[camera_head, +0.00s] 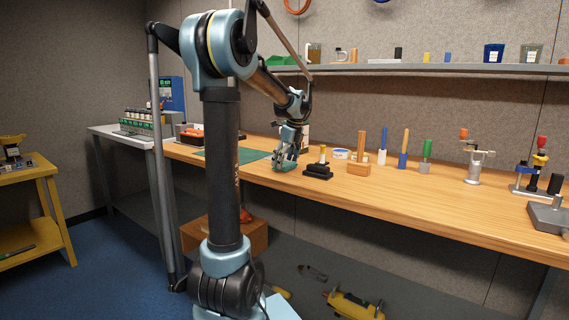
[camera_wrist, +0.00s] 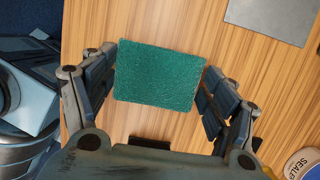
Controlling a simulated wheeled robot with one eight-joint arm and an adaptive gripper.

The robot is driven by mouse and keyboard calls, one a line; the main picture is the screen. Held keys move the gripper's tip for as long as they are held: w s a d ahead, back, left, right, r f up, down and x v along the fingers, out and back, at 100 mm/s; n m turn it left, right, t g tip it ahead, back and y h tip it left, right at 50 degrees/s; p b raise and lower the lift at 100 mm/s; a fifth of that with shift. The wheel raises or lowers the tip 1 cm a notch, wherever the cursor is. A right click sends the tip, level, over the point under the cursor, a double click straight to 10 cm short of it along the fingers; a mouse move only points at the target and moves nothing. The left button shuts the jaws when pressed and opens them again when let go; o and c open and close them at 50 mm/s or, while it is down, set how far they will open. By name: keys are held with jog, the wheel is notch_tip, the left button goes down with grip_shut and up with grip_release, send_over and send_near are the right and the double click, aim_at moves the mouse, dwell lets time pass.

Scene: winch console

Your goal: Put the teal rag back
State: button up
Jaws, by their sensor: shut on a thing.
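The teal rag (camera_wrist: 157,76) is a flat, textured, roughly square block of cloth between the two fingers of my gripper (camera_wrist: 161,68) in the wrist view. The fingers are shut on it from its left and right sides. In the head view my gripper (camera_head: 286,158) points down at the wooden bench, with the rag (camera_head: 283,166) partly hidden under the fingers. The rag is at or just above the bench top; I cannot tell whether it touches.
The wooden bench (camera_head: 420,195) has a green mat (camera_head: 225,154) left of my gripper. Right of it stand a black stepped block (camera_head: 318,172), a wooden block with a peg (camera_head: 359,168), a round tub (camera_head: 341,154) and several upright tools. A shelf (camera_head: 440,68) runs above.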

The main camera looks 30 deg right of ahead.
aim_at(292, 164)
jog(key=shift+f, duration=0.15)
jog(key=o, duration=1)
jog(key=shift+o, duration=0.2)
jog(key=v, duration=1.2)
jog(key=s+a+f+n, duration=0.1)
jog(key=a+f+n, duration=0.3)
jog(key=a, duration=0.5)
jog(key=s+a+f+n, duration=0.2)
jog(key=a+n, duration=0.4)
jog(key=a, duration=0.3)
jog(key=s+a+f+n, duration=0.1)
jog(key=a+f+n, duration=0.25)
jog(key=a, duration=0.55)
jog(key=s+a+f+n, duration=0.7)
jog(key=s+f+n, duration=0.1)
jog(key=f+n, duration=0.1)
jog(key=s+a+f+n+h, duration=0.1)
jog(key=s+a+f+n, duration=0.6)
jog(key=s+f+n, duration=0.1)
notch_tip(292, 164, down, 3)
jog(key=shift+s+a+r+n+g, duration=0.2)
jog(key=shift+a+n+g, duration=0.15)
jog(key=shift+n, duration=0.3)
